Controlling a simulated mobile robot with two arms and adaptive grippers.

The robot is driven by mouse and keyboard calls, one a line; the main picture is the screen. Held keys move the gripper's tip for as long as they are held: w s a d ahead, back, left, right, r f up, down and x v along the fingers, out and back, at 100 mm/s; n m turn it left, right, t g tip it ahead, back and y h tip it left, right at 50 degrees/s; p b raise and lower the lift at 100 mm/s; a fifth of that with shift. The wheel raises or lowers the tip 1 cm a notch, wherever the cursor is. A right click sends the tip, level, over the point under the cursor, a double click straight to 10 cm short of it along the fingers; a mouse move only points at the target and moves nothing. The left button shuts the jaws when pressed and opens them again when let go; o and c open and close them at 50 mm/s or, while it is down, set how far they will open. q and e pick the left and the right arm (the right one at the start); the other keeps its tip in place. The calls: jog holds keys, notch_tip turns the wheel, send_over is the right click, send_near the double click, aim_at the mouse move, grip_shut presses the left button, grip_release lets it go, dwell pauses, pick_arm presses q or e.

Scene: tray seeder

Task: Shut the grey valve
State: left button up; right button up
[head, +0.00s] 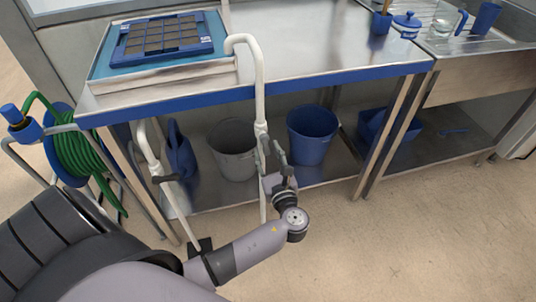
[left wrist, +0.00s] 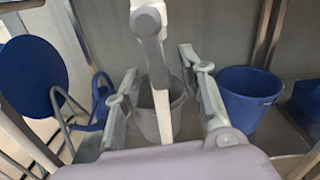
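A white pipe (head: 260,80) hooks over the tray at the top and runs down in front of the metal table. The grey valve (left wrist: 149,22) sits on this pipe in the left wrist view, its lever hanging down along the pipe. In the head view the valve (head: 261,128) shows small, just above my gripper. My left gripper (head: 269,147) is open, and its fingers (left wrist: 158,66) stand on either side of the pipe and lever in the wrist view. I cannot tell whether either finger touches them. My right gripper is not in view.
A second white pipe (head: 150,155) with a dark handle (head: 165,179) stands left. A grey bucket (head: 233,160) and a blue bucket (head: 312,135) are on the lower shelf behind. A green hose reel (head: 78,152) is at far left. The floor at right is clear.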

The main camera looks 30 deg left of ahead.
pick_arm(q)
grip_shut()
dwell(0.5)
